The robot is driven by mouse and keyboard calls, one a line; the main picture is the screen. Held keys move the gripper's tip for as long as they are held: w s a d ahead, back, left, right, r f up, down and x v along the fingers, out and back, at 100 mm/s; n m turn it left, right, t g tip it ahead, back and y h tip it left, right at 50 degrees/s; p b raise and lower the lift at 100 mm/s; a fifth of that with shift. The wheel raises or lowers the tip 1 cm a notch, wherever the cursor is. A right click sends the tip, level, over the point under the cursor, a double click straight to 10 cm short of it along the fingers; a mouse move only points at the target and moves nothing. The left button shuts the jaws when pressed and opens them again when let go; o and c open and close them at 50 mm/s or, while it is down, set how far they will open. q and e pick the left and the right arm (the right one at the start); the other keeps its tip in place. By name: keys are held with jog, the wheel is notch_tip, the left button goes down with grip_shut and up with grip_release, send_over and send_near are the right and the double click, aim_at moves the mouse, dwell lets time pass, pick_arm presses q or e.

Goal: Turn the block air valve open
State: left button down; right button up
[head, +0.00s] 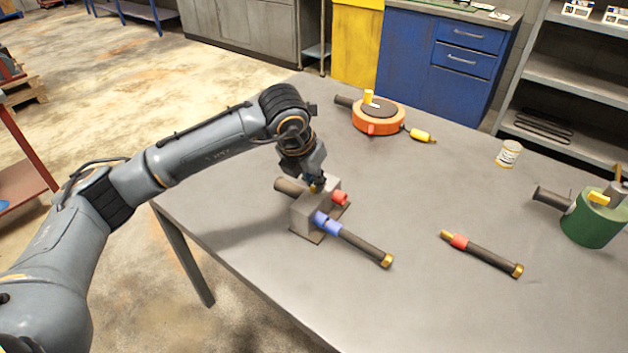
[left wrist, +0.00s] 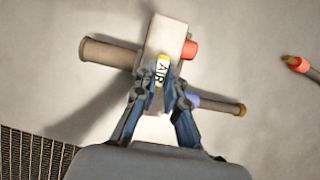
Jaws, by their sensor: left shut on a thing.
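A grey block (head: 303,215) stands on a thin base plate on the table. A dark pipe with a blue collar (head: 328,225) and brass end (head: 386,261) comes out of its near right side, and a red fitting (head: 340,198) is on its right. A brown pipe (left wrist: 108,53) comes out of its left. My left gripper (left wrist: 160,82) is shut from above on a yellow valve handle (left wrist: 161,70) marked AIR on top of the block. The fingers partly hide the handle. In the head view my left gripper (head: 316,183) covers most of it. My right gripper is not in view.
A loose pipe with a red collar (head: 459,241) lies to the right. An orange round device (head: 378,116), a small can (head: 508,154) and a green cylinder (head: 592,219) stand farther off on the grey table (head: 440,190). The table's near middle is clear.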

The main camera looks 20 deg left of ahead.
pick_arm(q)
jog(key=c, duration=1.4)
grip_release()
jog(key=v, duration=1.2)
